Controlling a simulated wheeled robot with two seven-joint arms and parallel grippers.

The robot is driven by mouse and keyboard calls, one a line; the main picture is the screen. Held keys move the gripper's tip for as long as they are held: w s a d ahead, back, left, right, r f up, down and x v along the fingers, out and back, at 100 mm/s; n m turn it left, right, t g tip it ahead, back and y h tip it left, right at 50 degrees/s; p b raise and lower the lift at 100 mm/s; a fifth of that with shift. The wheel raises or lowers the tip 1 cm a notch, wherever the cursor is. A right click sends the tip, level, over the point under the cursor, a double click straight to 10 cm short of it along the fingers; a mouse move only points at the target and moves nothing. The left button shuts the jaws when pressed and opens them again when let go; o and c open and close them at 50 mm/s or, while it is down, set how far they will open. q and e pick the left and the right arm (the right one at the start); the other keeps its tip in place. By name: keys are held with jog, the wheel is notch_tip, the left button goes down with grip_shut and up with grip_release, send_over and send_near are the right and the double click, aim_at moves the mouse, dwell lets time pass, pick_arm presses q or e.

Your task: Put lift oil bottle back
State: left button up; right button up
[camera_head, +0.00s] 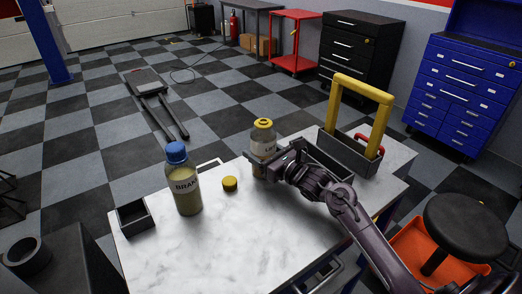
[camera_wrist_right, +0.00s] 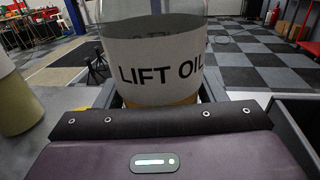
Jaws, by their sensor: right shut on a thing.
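The lift oil bottle (camera_head: 263,143), clear with a yellow collar at its top, stands upright near the back edge of the white marble-topped table (camera_head: 240,247). My right gripper (camera_head: 268,165) is shut on it from the right. In the right wrist view its label (camera_wrist_right: 158,62) reads "LIFT OIL" and the bottle sits between the fingers. A yellow cap (camera_head: 230,184) lies on the table to the left of the bottle. I cannot tell whether the bottle's base touches the table. My left gripper is not in view.
A brake fluid bottle (camera_head: 186,185) with a blue cap stands at the left, beside a small dark open bin (camera_head: 134,219). A grey tool tray (camera_head: 346,155) with a yellow handle stands at the right back. The table's front middle is clear. A black stool (camera_head: 464,226) stands at the right.

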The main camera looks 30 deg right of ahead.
jog(key=shift+r, duration=0.1)
jog(key=o, duration=1.4)
jog(key=b+v, duration=0.1)
jog(key=v, duration=0.9)
jog(key=shift+s+d+b, duration=0.1)
jog(key=shift+s+b, duration=0.1)
jog(key=shift+b, duration=0.15)
jog(key=shift+v, duration=0.85)
